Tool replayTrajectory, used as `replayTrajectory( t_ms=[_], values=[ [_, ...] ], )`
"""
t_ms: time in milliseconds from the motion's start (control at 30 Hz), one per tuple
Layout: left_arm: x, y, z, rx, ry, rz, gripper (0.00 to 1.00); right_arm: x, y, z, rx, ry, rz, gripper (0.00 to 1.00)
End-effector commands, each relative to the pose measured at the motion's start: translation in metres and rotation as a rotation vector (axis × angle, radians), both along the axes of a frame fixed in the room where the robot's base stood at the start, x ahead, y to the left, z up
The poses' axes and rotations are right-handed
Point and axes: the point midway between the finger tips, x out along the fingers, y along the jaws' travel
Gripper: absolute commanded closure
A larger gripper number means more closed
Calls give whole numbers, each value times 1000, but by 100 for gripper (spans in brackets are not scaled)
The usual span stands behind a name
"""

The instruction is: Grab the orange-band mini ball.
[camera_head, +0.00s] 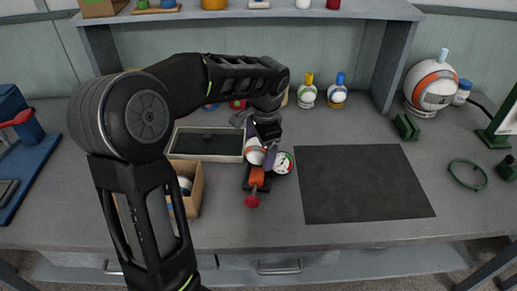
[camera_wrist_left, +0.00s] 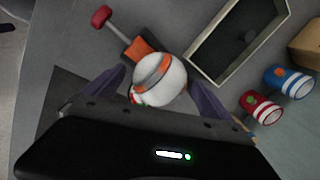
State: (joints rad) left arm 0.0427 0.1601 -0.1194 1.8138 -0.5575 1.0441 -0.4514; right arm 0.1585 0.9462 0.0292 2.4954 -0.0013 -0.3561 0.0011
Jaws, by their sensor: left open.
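The orange-band mini ball (camera_wrist_left: 160,80) is white with an orange stripe. In the left wrist view it sits between the fingers of my left gripper (camera_wrist_left: 158,78), which is open with visible room beside the ball. In the head view the ball (camera_head: 255,156) is partly hidden under my left gripper (camera_head: 261,146). The ball is at the end of a small press with an orange block (camera_head: 257,177) and a red knob (camera_head: 251,201); whether it rests in the press I cannot tell. My right gripper is out of view.
A round dial with red and green marks (camera_head: 283,161) is right beside the ball. A shallow tray (camera_head: 207,144) and a cardboard box (camera_head: 193,196) stand to the left. A dark mat (camera_head: 362,184) to the right is bare. Two small bottles (camera_head: 308,95) (camera_head: 337,96) stand behind.

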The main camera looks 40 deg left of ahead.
Motion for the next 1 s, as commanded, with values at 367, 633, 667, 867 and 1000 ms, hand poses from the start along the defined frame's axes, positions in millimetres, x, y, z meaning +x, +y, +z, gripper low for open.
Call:
replayTrajectory(
  t_ms=[367,633,667,867,1000],
  values=[
    [2,2,-15,0,-2,0,5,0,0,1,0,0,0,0],
    [2,2,-15,-1,-2,0,5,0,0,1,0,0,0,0],
    [2,2,-15,-1,-2,0,5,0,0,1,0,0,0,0],
    [2,2,-15,-1,-2,0,14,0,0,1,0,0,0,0],
    [2,2,-15,-1,-2,0,26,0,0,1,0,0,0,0]
  ],
)
